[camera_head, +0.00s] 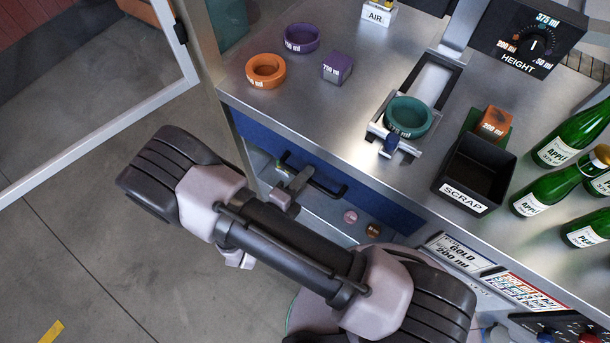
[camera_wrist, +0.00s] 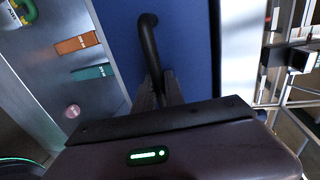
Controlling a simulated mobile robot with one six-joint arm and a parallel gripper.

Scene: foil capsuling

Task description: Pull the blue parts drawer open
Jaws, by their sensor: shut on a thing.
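The blue parts drawer (camera_head: 375,195) sits under the front edge of the steel worktop, and its front looks close to flush with the bench. Its black bar handle (camera_head: 328,187) is partly covered by my gripper (camera_head: 297,186). In the wrist view the blue front (camera_wrist: 190,45) fills the middle, and the handle (camera_wrist: 149,38) runs down between my gripper's fingers (camera_wrist: 160,92). The fingers are shut on the handle. No drawer interior shows.
The worktop (camera_head: 290,120) above carries rings, a teal ring (camera_head: 408,117) in a holder, a black scrap bin (camera_head: 475,170) and green bottles (camera_head: 570,137). A metal-framed door or guard (camera_head: 110,120) stands at the left. Open floor (camera_head: 90,250) lies in front.

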